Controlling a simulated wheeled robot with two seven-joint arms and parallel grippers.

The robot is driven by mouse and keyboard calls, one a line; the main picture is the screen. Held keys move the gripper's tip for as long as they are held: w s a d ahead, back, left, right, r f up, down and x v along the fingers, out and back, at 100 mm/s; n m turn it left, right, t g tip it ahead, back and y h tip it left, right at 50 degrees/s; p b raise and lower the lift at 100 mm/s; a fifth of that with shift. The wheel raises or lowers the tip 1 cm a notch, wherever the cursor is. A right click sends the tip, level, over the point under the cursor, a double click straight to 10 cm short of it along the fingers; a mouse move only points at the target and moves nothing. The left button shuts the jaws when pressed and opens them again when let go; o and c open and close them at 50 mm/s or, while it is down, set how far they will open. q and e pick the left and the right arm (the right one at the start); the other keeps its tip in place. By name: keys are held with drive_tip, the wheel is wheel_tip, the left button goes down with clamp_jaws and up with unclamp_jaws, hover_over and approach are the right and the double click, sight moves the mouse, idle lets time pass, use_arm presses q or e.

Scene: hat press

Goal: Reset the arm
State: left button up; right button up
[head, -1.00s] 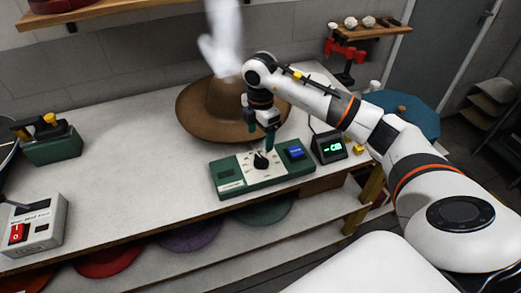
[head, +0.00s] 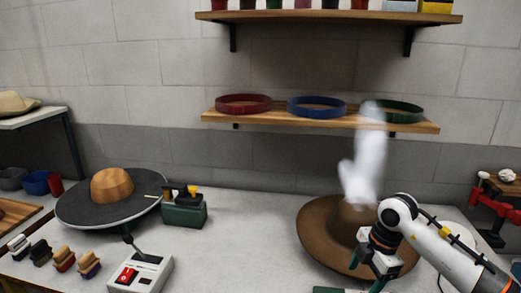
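My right arm comes in from the right edge. Its gripper (head: 365,276), with teal fingers, is low in the picture, in front of the brown hat (head: 318,238). The fingers stand apart and nothing shows between them. The top edge of the green control panel (head: 334,290) just shows at the bottom, beside the fingertips; its knob is out of view. White steam (head: 364,165) rises over the brown hat and hides part of its crown. My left arm and gripper are not in view.
A dark round plate (head: 85,210) with a tan crown form stands left, beside a green box (head: 184,216). A grey switch box (head: 140,274) with lever and red switch and several small brushes (head: 63,258) are front left. Hat bands lie on the wall shelf (head: 265,117). The table's middle is clear.

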drive_tip(key=s+a+r+n+t+y, duration=0.1)
drive_tip(key=a+n+y, duration=0.1)
drive_tip(key=a+y, duration=0.5)
drive_tip(key=s+a+r+n+y, duration=0.1)
drive_tip(key=s+a+n+y, duration=0.1)
drive_tip(key=a, duration=1)
drive_tip(key=a+r+m+t+y, duration=0.2)
drive_tip(key=a+r+t+y, duration=0.2)
drive_tip(key=r+t+y, duration=0.4)
drive_tip(key=w+d+m+t+h, duration=0.1)
drive_tip(key=d+m+t+h, duration=0.8)
drive_tip(key=m, duration=0.4)
drive_tip(key=s+d+f+m+g+h, duration=0.45)
drive_tip(key=d+f+m+h, duration=0.3)
drive_tip(key=f+h, duration=0.35)
drive_tip(key=s+f+n+g+y, duration=0.1)
drive_tip(key=s+f+g, duration=0.5)
drive_tip(key=s, duration=0.4)
drive_tip(key=s+f+g, duration=0.5)
drive_tip(key=s+f, duration=0.2)
drive_tip(key=s, duration=0.4)
wheel_tip(320, 180, down, 25)
drive_tip(key=s+d+f+g, duration=0.2)
drive_tip(key=s+f, duration=1.5)
drive_tip(key=shift+s+f, duration=0.15)
